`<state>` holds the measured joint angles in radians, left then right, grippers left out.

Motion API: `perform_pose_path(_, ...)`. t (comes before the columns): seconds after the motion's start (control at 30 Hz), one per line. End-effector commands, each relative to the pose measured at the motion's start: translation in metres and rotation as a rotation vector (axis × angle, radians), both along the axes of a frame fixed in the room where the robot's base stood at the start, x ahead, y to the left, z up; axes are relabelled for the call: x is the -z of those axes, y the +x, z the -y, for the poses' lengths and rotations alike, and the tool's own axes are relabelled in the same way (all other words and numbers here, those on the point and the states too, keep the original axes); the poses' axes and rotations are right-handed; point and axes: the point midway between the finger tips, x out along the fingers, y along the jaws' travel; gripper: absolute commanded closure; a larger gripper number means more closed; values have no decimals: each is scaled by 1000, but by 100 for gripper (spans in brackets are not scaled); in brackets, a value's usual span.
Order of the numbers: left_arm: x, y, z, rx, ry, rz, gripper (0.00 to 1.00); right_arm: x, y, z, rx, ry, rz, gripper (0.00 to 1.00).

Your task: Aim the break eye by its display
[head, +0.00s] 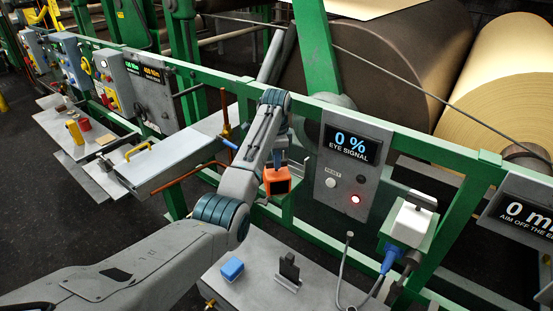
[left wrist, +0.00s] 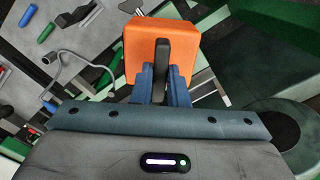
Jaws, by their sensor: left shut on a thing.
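An orange block (head: 278,182), which looks like the break eye, is at the end of my left arm, beside a green post of the frame. My left gripper (head: 277,158) is above it in the head view. In the left wrist view the two blue fingers are shut on a dark tab (left wrist: 162,58) in front of the orange block (left wrist: 137,42). The eye signal display (head: 351,143) reads 0 %. A red lamp (head: 355,199) glows below it. My right gripper is not in view.
A second display (head: 525,218) at the right edge is partly cut off. A white box (head: 410,222) with a blue cable plug sits on a green bracket. A grey shelf (head: 235,300) below holds a blue block (head: 232,268) and a black piece (head: 289,268). Large rolls stand behind the rail.

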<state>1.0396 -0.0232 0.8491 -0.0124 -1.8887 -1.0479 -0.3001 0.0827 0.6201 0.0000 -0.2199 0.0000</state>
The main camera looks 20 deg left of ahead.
Motion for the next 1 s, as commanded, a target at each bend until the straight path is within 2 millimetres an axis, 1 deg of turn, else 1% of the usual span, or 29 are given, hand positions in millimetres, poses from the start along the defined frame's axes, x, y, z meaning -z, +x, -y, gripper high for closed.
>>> perform_pose_path(0.43,1,0,0,-422,-1,-1,100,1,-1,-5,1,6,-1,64)
perform_pose_path(1.0,1,0,0,-962,-1,-1,100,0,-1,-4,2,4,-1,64)
